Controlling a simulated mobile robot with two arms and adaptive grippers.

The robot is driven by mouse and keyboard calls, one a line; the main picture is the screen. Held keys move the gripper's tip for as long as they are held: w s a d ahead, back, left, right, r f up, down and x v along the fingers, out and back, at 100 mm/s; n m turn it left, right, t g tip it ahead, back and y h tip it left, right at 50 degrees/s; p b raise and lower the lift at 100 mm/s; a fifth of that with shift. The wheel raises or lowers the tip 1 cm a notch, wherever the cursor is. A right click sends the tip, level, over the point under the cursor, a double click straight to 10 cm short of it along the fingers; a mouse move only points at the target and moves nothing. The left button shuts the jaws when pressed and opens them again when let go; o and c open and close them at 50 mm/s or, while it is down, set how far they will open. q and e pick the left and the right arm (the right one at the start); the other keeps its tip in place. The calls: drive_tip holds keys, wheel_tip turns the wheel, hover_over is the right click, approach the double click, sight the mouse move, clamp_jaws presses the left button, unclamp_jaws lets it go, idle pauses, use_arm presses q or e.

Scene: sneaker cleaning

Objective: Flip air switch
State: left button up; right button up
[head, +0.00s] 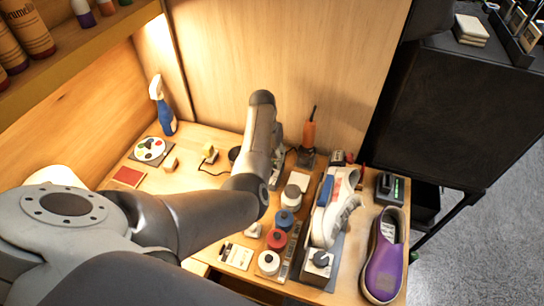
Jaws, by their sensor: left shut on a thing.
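My left arm comes in from the left and bends over the workbench. My left gripper (278,142) shows only in part beside the dark forearm, near the back of the bench. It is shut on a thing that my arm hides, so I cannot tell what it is. No part is clearly recognisable as the air switch. A small box with a dark knob (318,262) stands at the front of the bench, and a black device with a green mark (389,187) lies at the right. My right gripper is not in view.
A white sneaker (337,212) rests on a stand, with a purple shoe (384,258) to its right. Several capped jars (277,239) stand left of the sneaker. An orange tool (308,133) stands at the back. A blue spray bottle (165,112) stands at the back left.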

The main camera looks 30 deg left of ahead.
use_arm(q)
drive_tip(key=shift+d+y+p, duration=0.1)
drive_tip(key=shift+y+p, duration=0.2)
drive_tip(key=shift+y, duration=0.2)
drive_tip(key=o, duration=1)
drive_tip(key=r, duration=1.2)
drive_tip(key=shift+a, duration=0.25)
